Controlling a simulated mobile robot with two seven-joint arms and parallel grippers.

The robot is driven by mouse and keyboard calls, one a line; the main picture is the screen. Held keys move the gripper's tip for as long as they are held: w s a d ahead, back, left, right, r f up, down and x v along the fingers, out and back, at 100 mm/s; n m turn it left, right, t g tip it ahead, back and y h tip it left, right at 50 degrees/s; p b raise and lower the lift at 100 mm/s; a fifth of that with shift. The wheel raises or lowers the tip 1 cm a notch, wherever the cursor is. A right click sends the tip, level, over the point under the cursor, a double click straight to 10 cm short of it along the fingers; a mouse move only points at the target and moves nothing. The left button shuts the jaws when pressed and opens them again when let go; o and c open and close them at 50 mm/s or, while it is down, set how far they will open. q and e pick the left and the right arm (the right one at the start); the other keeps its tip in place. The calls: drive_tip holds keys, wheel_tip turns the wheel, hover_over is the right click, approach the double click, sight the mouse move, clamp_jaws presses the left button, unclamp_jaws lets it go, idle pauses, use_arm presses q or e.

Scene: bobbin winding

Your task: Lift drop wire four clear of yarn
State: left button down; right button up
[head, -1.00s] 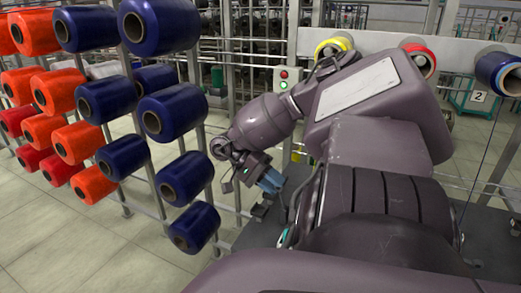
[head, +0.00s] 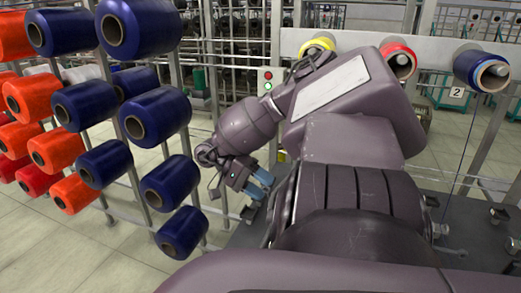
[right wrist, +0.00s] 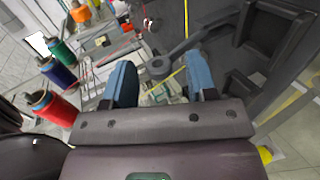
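My right gripper (head: 262,185) shows in the head view at the end of its folded arm, beside the rack of cones. In the right wrist view my right gripper (right wrist: 161,80) has its two blue fingers spread wide, with nothing held between them. A yellow yarn (right wrist: 170,79) runs behind the gap between the fingers, and a red yarn (right wrist: 122,50) runs above the left finger. Thin metal wires (right wrist: 88,78) stand left of the left finger; I cannot tell which is drop wire four. My left gripper is in neither view.
Blue cones (head: 165,115) and orange cones (head: 53,149) hang on a rack at the left. Yellow, red (head: 398,62) and blue (head: 482,70) bobbins sit on the rail behind my arm. Dark machine parts (right wrist: 262,45) fill the right of the wrist view.

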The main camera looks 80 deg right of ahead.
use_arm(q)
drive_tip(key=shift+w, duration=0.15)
use_arm(e)
drive_tip(key=shift+w, duration=0.1)
use_arm(q)
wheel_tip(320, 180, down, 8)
drive_tip(key=b, duration=1)
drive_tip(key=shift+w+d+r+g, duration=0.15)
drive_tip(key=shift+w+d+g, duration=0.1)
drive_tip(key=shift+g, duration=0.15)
use_arm(e)
drive_tip(key=v, duration=1)
drive_tip(key=shift+w+r, duration=0.25)
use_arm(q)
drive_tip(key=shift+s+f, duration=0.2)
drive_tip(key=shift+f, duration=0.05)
